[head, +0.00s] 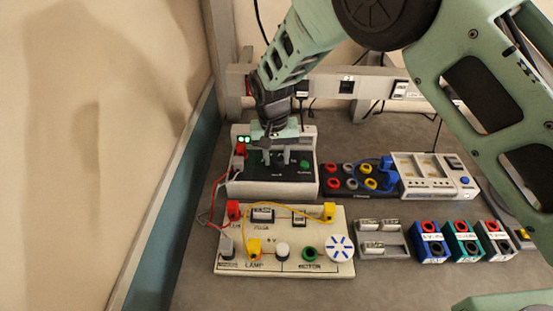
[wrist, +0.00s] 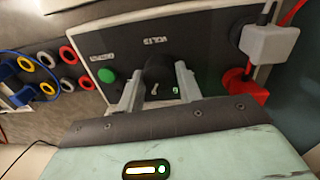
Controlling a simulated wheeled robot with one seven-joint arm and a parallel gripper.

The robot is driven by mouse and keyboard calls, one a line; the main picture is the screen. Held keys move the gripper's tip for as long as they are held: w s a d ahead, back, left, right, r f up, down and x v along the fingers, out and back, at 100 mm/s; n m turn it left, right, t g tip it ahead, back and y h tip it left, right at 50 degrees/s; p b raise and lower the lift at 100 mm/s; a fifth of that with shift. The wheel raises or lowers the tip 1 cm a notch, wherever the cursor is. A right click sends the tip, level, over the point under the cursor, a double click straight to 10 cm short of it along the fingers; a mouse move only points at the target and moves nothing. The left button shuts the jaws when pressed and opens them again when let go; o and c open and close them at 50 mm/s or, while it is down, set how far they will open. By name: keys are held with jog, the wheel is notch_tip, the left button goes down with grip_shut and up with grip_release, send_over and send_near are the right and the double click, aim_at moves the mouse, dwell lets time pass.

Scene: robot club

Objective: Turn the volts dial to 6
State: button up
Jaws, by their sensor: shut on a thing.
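The power supply (head: 245,187) is a light box with a dark sloped front panel at the back left of the bench. In the wrist view its panel (wrist: 205,45) shows the word VOLTS, upside down, beside a black round dial (wrist: 158,72). My gripper (wrist: 158,88) is shut on this volts dial, one finger on each side. A small white mark shows on the dial's near side, but no number scale is readable. In the head view my gripper (head: 277,157) comes down over the panel and hides the dial. Green lit marks (head: 244,139) show on the box's upper left; I cannot read a value.
A green button (wrist: 106,75) sits close beside the dial. Red (wrist: 245,85) and grey (wrist: 270,42) plugs with leads stand on the other side. A lamp-and-motor board (head: 285,225) lies in front, and a socket block (head: 345,190) to the right.

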aim_at(274, 160)
jog(key=n+b, duration=0.2)
jog(key=n, duration=0.3)
jog(key=shift+n, duration=0.3)
jog(key=shift+n+b, duration=0.45)
jog(key=shift+n, duration=1.85)
jog(key=shift+r+t, duration=0.1)
jog(key=shift+t, duration=0.2)
jog(key=o, duration=1)
notch_tip(274, 160, up, 17)
jog(key=s+b, duration=0.1)
jog(key=b, duration=0.2)
jog(key=shift+a+r, duration=0.15)
jog(key=shift+a, duration=0.1)
